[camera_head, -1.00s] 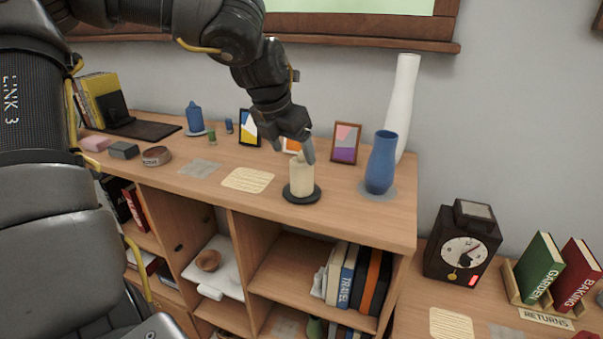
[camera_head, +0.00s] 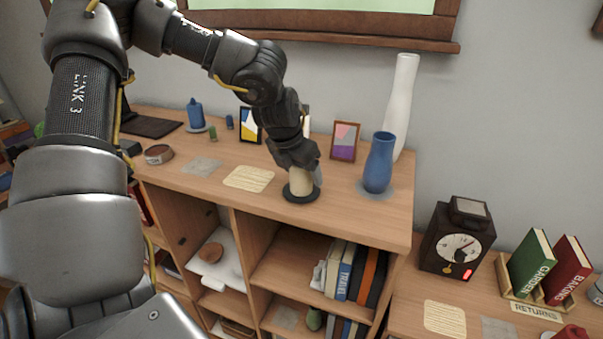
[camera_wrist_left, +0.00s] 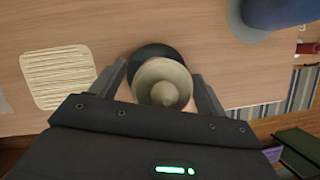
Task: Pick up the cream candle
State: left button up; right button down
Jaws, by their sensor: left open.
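The cream candle (camera_head: 301,184) stands upright on a round black dish (camera_head: 301,198) on the wooden shelf top. My left gripper (camera_head: 304,176) is lowered over the candle from above and hides its upper part in the head view. In the left wrist view the candle (camera_wrist_left: 162,84) shows from the top, between the two fingers of my open left gripper (camera_wrist_left: 162,85). A narrow gap seems to show beside it. The black dish (camera_wrist_left: 150,52) lies beneath. My right gripper is in neither view.
A blue vase (camera_head: 379,163) and a tall white vase (camera_head: 403,100) stand to the right. Picture frames (camera_head: 344,142) stand behind the candle. A cream woven mat (camera_head: 248,178) lies to its left. The shelf's front edge is close by.

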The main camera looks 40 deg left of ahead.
pick_arm(q)
jog(key=shift+c, duration=0.6)
jog(key=c, duration=1.1)
jog(key=shift+w+r, duration=0.1)
jog(key=shift+r, duration=0.15)
notch_tip(320, 180, up, 9)
jog(key=b, duration=0.3)
jog(key=shift+d+f, duration=0.1)
jog(key=shift+f, duration=0.1)
jog(key=shift+r, duration=0.45)
